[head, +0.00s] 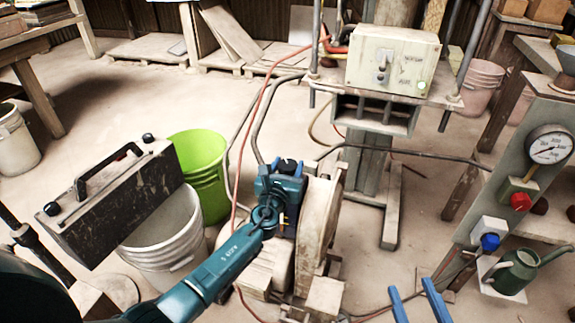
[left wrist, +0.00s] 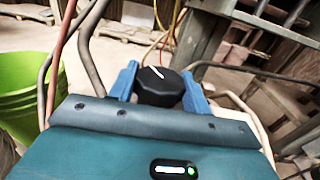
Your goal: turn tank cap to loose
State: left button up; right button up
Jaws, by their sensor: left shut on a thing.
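The black tank cap (left wrist: 160,88) sits between the blue fingers of my left gripper in the left wrist view, with a short white mark on its top. In the head view the cap (head: 288,165) shows as a small dark shape on the machine beside the big pale wheel (head: 318,225). My left gripper (head: 289,167) is shut on the cap, one finger on each side. Its arm hides much of the tank below. My right gripper (head: 418,304) shows only as two blue fingers at the bottom edge, spread apart with nothing between them.
A dark box with a handle (head: 115,200), a white bucket (head: 165,235) and a green bucket (head: 205,165) stand left of the machine. Hoses and cables run close around it. A panel with gauge (head: 549,145), red knob and blue knob stands right, near a watering can (head: 515,271).

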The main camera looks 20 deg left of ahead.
pick_arm(q)
jog(key=o, duration=1)
pick_arm(e)
jog(key=shift+r, duration=0.25)
pick_arm(q)
jog(key=shift+s, duration=0.2)
jog(key=s+p, duration=0.1)
jog(key=s, duration=0.5)
jog(key=s+p, duration=0.2)
jog(key=s, duration=0.4)
jog(key=shift+s+d, duration=0.2)
jog(key=shift+s, duration=0.15)
pick_arm(e)
jog(key=shift+w+d+f+m+g+h, duration=0.1)
jog(key=shift+w+d+m+g+h, duration=0.15)
jog(key=shift+d+m+g+h, duration=0.6)
jog(key=shift+a+n+t, duration=0.2)
jog(key=shift+n+t, duration=0.05)
